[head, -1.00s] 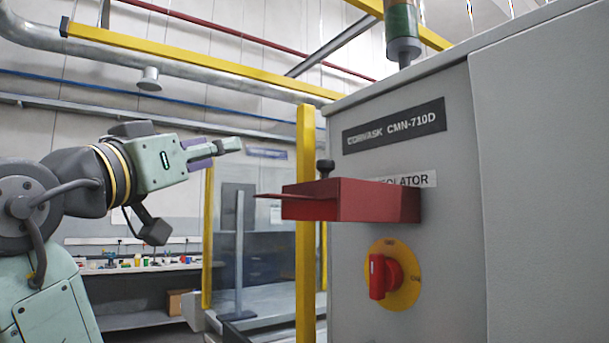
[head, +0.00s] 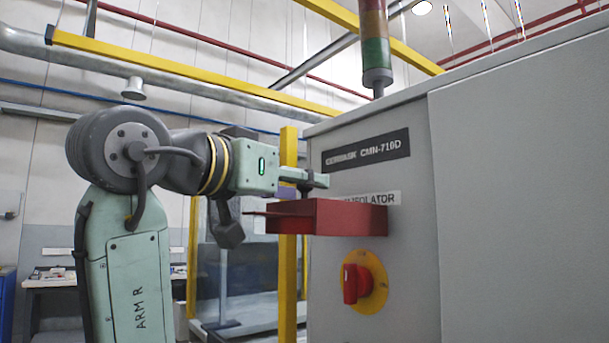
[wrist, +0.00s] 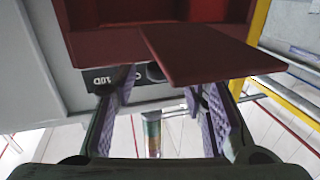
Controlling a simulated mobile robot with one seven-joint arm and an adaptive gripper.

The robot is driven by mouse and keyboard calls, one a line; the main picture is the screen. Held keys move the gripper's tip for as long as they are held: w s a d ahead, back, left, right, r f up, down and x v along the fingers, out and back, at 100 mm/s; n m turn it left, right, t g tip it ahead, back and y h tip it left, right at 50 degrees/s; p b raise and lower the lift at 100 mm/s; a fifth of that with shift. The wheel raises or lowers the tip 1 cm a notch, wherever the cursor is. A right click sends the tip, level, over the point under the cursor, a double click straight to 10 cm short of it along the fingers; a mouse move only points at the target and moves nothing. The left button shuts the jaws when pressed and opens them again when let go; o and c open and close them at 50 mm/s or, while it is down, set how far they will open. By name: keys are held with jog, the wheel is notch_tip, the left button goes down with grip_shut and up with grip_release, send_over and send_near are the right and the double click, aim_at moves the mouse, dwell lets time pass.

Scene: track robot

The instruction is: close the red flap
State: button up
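The red box (head: 340,218) sticks out from the front of the grey cabinet. Its red flap (head: 258,213) juts out to the left, roughly level, so it stands open. In the wrist view the flap (wrist: 205,52) hangs across the top, close to my fingers. My gripper (head: 312,181) is just above the box, near its top. In the wrist view my gripper (wrist: 155,95) is open, with purple pads apart and nothing held. I cannot tell whether a finger touches the box.
The grey cabinet (head: 400,260) fills the right side, with a yellow-and-red rotary switch (head: 364,284) below the box and a signal lamp (head: 375,45) on top. A yellow post (head: 288,255) stands behind the flap. The space below the flap looks free.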

jog(key=shift+x, duration=0.8)
jog(key=shift+c, duration=0.3)
grip_shut()
